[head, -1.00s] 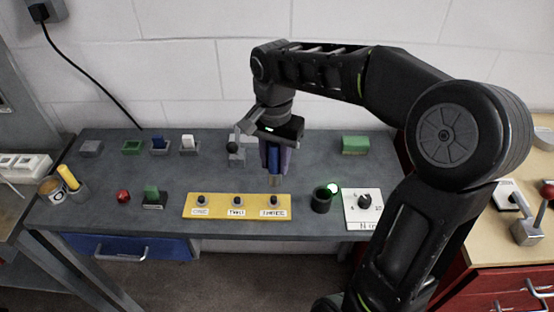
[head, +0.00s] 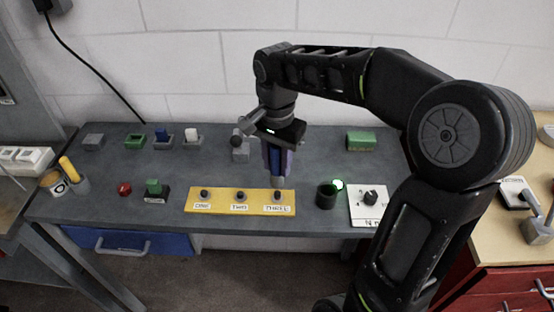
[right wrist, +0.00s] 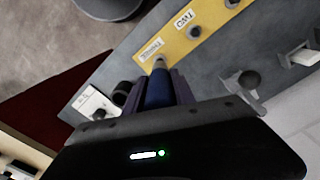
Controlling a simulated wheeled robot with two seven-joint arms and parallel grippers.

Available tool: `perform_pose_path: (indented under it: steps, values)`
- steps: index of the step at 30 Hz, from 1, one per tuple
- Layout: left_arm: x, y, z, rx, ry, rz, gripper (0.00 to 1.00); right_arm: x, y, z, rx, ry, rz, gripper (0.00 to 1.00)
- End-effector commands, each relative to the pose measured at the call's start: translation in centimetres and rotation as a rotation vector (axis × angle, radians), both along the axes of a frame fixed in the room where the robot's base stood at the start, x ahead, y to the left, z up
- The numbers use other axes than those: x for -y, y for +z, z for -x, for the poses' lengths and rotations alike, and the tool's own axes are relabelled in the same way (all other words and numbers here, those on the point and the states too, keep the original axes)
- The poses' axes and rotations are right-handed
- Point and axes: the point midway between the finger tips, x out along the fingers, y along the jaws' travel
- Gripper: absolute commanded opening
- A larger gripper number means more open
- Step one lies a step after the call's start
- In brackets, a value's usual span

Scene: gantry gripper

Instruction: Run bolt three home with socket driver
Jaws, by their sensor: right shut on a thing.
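The yellow plate (head: 222,207) on the grey bench carries three dark bolts labelled ONE, TWO and THREE. Bolt three (head: 277,196) is the rightmost, above its label. My right gripper (head: 277,168) is shut on the blue-handled socket driver (head: 273,158), which points down with its grey socket end right over bolt three. In the right wrist view the driver (right wrist: 158,92) shows between the fingers, its tip beside the THREE label (right wrist: 150,50) and covering bolt three. I cannot tell whether socket and bolt touch. My left gripper is out of view.
A green block in a holder (head: 155,190) and a red knob (head: 124,189) stand to the left. Several small holders line the back.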

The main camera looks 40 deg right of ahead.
Motion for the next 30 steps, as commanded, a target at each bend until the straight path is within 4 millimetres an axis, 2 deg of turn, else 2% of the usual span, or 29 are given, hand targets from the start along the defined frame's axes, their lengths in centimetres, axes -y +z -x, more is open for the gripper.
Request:
perform_pose_path:
  steps: [3, 9, 30]
  values:
    - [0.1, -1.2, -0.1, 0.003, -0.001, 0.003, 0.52, 0.0, -1.5, 0.0, 0.0, 0.0, 0.0, 0.0]
    - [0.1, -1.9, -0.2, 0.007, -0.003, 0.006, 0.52, 0.0, -2.7, 0.0, 0.001, -0.001, 0.0, 0.0]
    - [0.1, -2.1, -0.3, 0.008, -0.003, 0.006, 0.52, 0.0, -3.0, 0.0, 0.001, 0.0, 0.0, 0.0]
